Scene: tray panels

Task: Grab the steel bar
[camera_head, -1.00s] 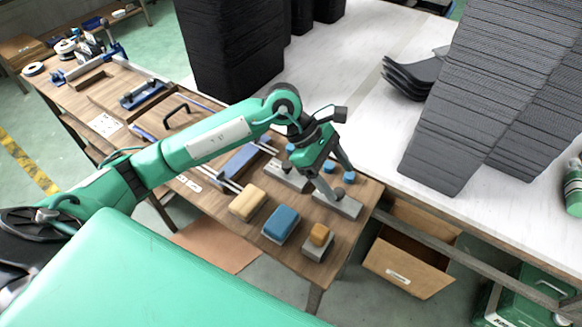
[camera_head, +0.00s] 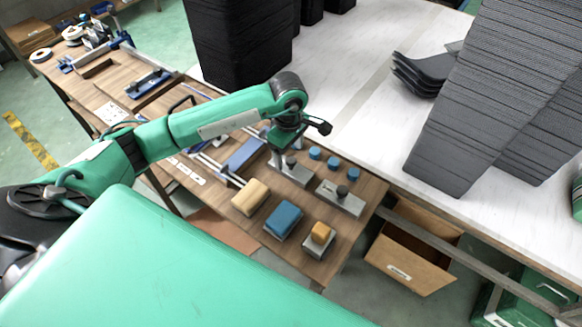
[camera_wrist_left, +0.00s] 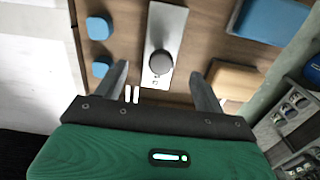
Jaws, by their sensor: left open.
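A flat steel bar (camera_head: 296,175) with a dark round knob lies on the wooden bench. A second, similar steel bar (camera_head: 348,203) lies to its lower right. My left gripper (camera_wrist_left: 161,80) is open and empty, with its fingers spread. In the left wrist view a steel bar (camera_wrist_left: 165,22) with its knob lies between and ahead of the two fingers, apart from both. In the head view the left gripper is over the nearer-left bar, its fingers partly hidden behind its own wrist. My right gripper is not in view.
A tan block (camera_head: 250,197), a blue block (camera_head: 284,219) and an orange-topped block (camera_head: 320,236) lie in front of the bars. Several blue discs (camera_head: 333,163) lie behind them. A blue-and-steel fixture (camera_head: 243,154) is to the left. Stacked black panels (camera_head: 240,50) stand behind.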

